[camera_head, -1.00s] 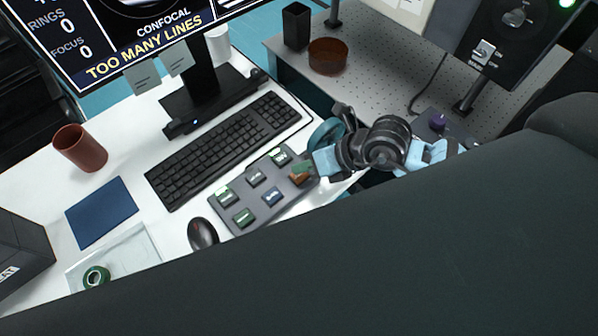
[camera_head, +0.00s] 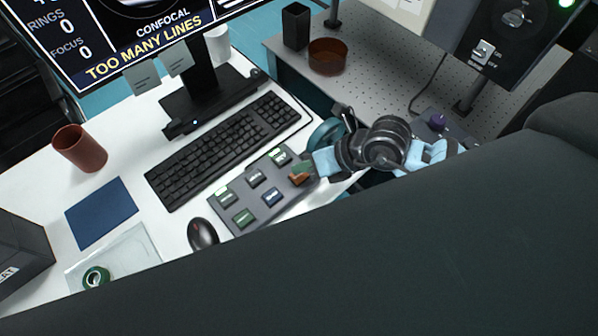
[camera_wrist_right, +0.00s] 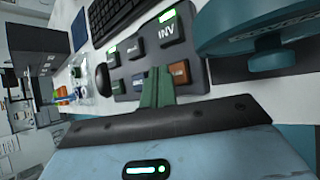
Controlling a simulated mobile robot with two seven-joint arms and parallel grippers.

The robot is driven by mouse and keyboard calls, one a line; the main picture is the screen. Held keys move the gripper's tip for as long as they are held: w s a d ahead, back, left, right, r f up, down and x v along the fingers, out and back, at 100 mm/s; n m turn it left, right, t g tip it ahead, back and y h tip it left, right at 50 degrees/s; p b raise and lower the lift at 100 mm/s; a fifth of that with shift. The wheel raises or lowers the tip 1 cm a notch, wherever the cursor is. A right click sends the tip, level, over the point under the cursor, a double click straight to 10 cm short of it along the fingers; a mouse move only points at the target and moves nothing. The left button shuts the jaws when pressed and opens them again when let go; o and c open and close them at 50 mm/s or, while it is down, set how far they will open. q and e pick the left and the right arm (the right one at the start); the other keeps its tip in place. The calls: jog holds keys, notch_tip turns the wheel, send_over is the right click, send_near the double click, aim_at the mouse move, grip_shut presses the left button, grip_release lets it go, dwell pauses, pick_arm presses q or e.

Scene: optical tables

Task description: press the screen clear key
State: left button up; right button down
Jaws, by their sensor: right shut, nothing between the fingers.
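The grey key panel (camera_head: 236,197) lies on the white desk. It also shows in the wrist view (camera_wrist_right: 197,52). It carries several keys: an orange-brown key (camera_head: 299,180), a blue key (camera_head: 272,197), a green key (camera_head: 243,217) and dark keys with pale or lit labels. One dark key (camera_wrist_right: 172,30) reads INV in the wrist view; I cannot read which key is screen clear. My right gripper (camera_head: 304,168) is shut and empty, its green fingertips over the panel at the orange-brown key. Contact cannot be told. My left gripper is not in view.
A black keyboard (camera_head: 215,150) lies left of the panel, and a mouse (camera_head: 203,234) is near its lower left corner. A monitor (camera_head: 130,30) showing TOO MANY LINES stands behind. A teal round object (camera_wrist_right: 255,30) is close beside my right gripper.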

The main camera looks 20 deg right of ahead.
dwell(0.5)
jog(key=shift+f, duration=0.1)
jog(key=shift+f, duration=0.35)
jog(key=shift+f, duration=0.15)
dwell(0.4)
jog(key=shift+f, duration=0.3)
dwell(0.5)
